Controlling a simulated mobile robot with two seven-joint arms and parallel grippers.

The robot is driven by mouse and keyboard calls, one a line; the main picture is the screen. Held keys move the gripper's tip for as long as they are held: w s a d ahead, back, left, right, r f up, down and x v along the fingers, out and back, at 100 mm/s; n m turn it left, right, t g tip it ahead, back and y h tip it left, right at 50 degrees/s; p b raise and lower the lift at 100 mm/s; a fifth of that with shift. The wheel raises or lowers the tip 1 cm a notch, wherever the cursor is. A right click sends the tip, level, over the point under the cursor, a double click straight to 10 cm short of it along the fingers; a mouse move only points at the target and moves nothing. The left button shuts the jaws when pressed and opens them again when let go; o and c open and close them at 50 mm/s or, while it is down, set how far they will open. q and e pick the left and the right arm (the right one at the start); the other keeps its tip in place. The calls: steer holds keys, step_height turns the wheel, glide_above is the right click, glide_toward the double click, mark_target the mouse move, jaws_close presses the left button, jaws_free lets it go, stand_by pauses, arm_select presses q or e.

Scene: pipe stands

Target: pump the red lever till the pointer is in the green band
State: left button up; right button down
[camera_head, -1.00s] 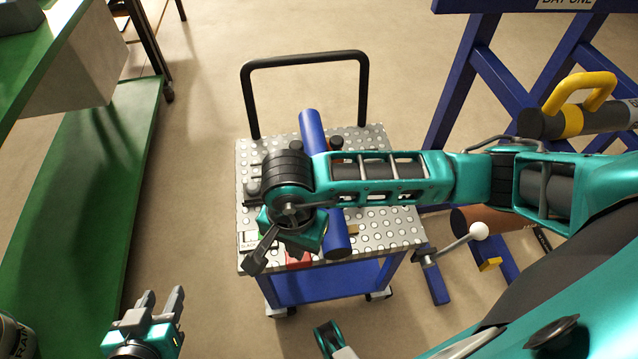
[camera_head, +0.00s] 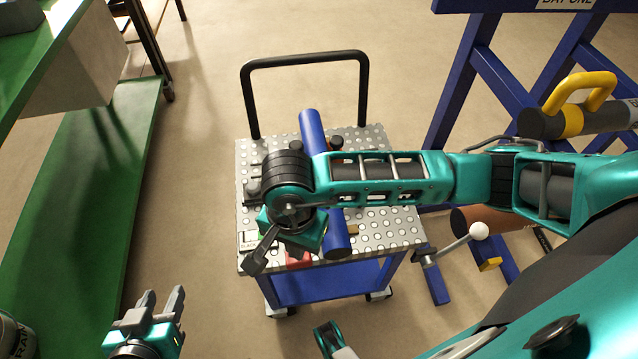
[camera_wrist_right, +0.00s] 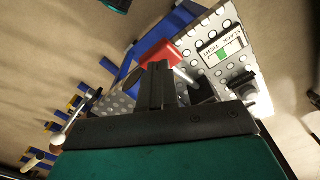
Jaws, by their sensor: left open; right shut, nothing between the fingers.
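The red lever's grip (camera_wrist_right: 158,54) shows in the right wrist view just beyond my right gripper (camera_wrist_right: 156,70), with a metal rod running from it. My right gripper is shut and empty; whether it touches the red grip I cannot tell. In the head view a bit of the red lever (camera_head: 298,260) shows at the cart's front edge, by my right gripper (camera_head: 254,264). The gauge plate (camera_wrist_right: 222,47) carries a green band and the word "TIGHT"; I cannot make out its pointer. My left gripper (camera_head: 162,302) is open and empty, left of the cart.
The cart (camera_head: 395,215) has a perforated top, a black handle and a blue pipe (camera_head: 312,125) lying across it. A green bench (camera_head: 90,190) stands left, a blue frame (camera_head: 455,90) right. A white-knobbed crank (camera_head: 479,231) stands right of the cart. Floor between bench and cart is clear.

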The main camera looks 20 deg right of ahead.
steer(key=shift+f+b, duration=2.95)
steer(key=shift+f, duration=0.45)
steer(key=shift+r+p, duration=2.05)
steer(key=shift+r, duration=1.35)
